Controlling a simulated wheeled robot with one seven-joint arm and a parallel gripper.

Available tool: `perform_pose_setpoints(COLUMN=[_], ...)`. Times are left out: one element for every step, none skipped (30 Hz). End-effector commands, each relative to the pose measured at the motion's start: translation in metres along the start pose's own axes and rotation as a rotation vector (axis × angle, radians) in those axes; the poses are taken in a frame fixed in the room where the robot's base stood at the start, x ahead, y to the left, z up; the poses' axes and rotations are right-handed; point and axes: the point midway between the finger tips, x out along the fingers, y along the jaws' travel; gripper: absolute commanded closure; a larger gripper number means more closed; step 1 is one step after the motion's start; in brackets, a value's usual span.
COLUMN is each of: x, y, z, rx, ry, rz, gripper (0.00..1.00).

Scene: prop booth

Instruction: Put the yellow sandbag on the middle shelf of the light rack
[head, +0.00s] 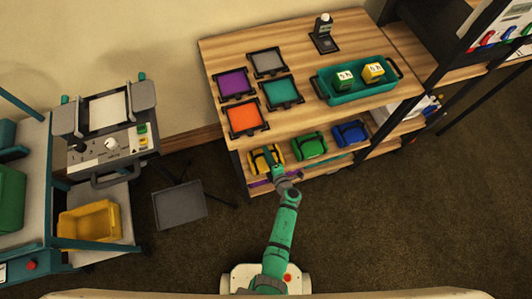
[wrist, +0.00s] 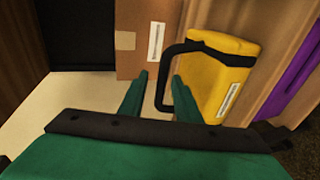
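The yellow sandbag (head: 258,161) lies at the left end of the lower shelf of the wooden bench. In the wrist view the sandbag (wrist: 222,75) shows a black handle and a white label. My gripper (head: 270,157) is at the sandbag, partly covering it in the head view. In the wrist view my gripper's fingers (wrist: 160,78) are apart, with the upright part of the handle between their tips; I cannot tell whether they touch it. I cannot tell for certain which unit is the light rack; a teal-framed rack (head: 95,243) with shelves stands at the left.
Green (head: 309,145) and blue (head: 350,133) sandbags lie right of the yellow one. A cardboard box (wrist: 145,40) stands close to my fingers. A yellow bin (head: 90,221) sits on the left rack. The floor at right is clear.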

Motion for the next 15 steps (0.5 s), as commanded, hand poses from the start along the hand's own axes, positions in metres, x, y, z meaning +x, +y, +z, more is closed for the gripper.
perform_pose_setpoints(x=[-0.010,-0.015,-0.024,-0.030,-0.036,-0.045,-0.051,-0.057,-0.064,-0.070,-0.075,-0.081,-0.085,-0.089,-0.093], y=[-0.001,-0.001,-0.001,-0.001,-0.001,-0.001,-0.001,-0.001,-0.001,-0.001,0.000,0.000,0.000,-0.001,0.000], z=[-0.001,0.000,0.000,-0.001,0.000,0.000,0.000,-0.001,0.000,-0.001,-0.001,0.000,0.000,-0.001,-0.001], rx=[0.000,0.000,0.000,-0.001,0.000,0.000,-0.002,-0.001,-0.001,0.000,0.000,-0.001,-0.001,-0.001,-0.001], ry=[-0.002,-0.003,-0.002,-0.002,-0.002,-0.002,-0.001,-0.001,-0.002,-0.001,0.000,-0.001,-0.001,-0.001,-0.001], rz=[-0.001,-0.001,-0.002,-0.001,-0.001,-0.002,-0.002,-0.002,-0.001,-0.001,-0.001,-0.002,-0.002,-0.002,-0.001], gripper=[0.70,0.70,0.70,0.70,0.70,0.70,0.70,0.70,0.70,0.70,0.70,0.70,0.70,0.70,0.70])
